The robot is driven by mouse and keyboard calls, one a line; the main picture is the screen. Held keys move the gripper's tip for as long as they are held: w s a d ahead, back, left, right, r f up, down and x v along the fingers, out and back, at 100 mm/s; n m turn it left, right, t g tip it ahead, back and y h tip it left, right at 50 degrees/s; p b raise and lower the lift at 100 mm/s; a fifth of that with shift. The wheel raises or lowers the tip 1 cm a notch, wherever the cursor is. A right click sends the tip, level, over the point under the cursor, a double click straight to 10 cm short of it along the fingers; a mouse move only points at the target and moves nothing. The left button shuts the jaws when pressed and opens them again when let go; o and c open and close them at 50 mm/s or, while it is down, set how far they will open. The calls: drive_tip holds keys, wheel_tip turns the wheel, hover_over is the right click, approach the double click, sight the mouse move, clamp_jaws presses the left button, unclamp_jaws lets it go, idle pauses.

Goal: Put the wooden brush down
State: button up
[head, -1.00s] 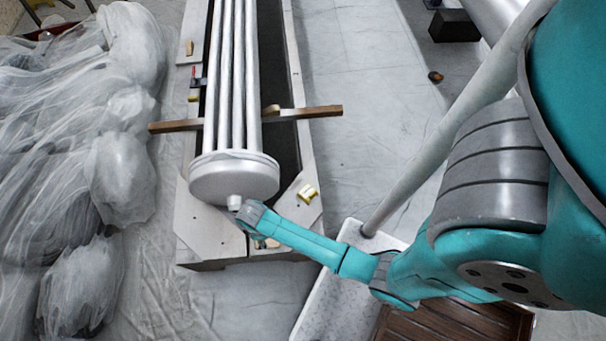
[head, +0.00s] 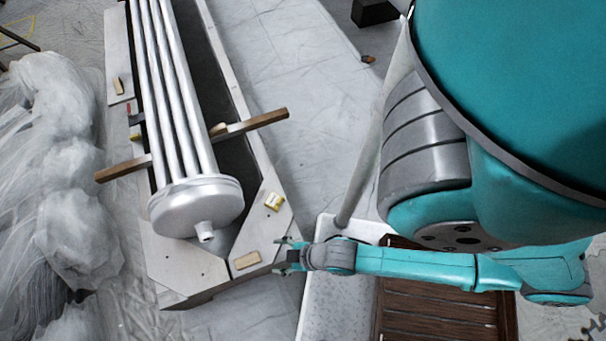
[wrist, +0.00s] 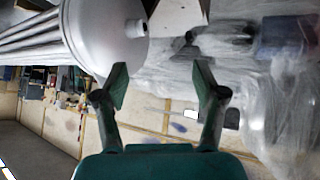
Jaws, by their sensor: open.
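A small flat wooden piece, which looks like the wooden brush (head: 246,260), lies on the near end of the pale trestle frame (head: 185,262) in the head view. Its bristles cannot be made out. My gripper (head: 284,256) is just right of it, apart from it, with the fingers spread and nothing between them. In the wrist view my gripper (wrist: 160,75) is also open and empty. I cannot make out the brush in the wrist view.
A silver tube bundle with a round end cap (head: 196,207) rests on a wooden crossbar (head: 262,121). Another small wooden piece (head: 118,86) lies farther back. Plastic sheeting (head: 65,190) heaps at left. A brown slatted surface (head: 435,310) is at right.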

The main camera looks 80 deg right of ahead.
drive_tip(key=s+r+m+t, duration=0.1)
drive_tip(key=s+r+t, duration=0.2)
drive_tip(key=r, duration=0.9)
drive_tip(key=s+r+m+t, duration=0.1)
drive_tip(key=s+r+t, duration=0.2)
drive_tip(key=r, duration=0.9)
drive_tip(key=shift+s+r+m, duration=0.25)
drive_tip(key=shift+r+m, duration=0.05)
drive_tip(key=shift+r, duration=0.1)
drive_tip(key=shift+o, duration=0.5)
drive_tip(key=shift+f, duration=0.1)
